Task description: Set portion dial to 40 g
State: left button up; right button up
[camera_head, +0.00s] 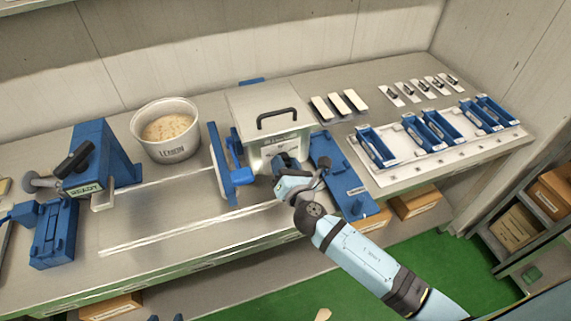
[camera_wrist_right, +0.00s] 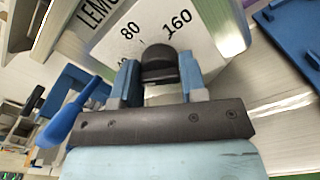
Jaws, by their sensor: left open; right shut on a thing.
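The portion machine (camera_head: 268,112) is a grey box with a black handle on top. Its white dial face (camera_wrist_right: 140,22) shows the marks 80 and 160; another mark at the left is mostly covered by my finger. The black dial knob (camera_wrist_right: 158,65) sits between the two blue-grey fingers of my right gripper (camera_wrist_right: 157,82), which is shut on it. In the head view, my right gripper (camera_head: 286,167) reaches the machine's front and hides most of the dial. The knob's pointer is not clear. My left gripper is not in view.
A white tub labelled LEMON (camera_head: 166,130) stands left of the machine. A blue paddle-like part (camera_head: 222,165) is close at the machine's left, and a blue plate (camera_head: 342,175) at its right. Blue trays (camera_head: 431,130) stand farther right. A blue READY stand (camera_head: 103,155) is at the left.

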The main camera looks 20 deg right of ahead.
jog(key=shift+w+r, duration=0.1)
jog(key=shift+r, duration=0.1)
jog(key=o, duration=0.7)
jog(key=shift+o, duration=1.1)
jog(key=shift+f, duration=0.15)
jog(key=s+b, duration=0.3)
jog(key=s, duration=1)
jog(key=shift+s+d+b, duration=0.2)
jog(key=shift+s+b, duration=0.1)
jog(key=shift+s, duration=0.1)
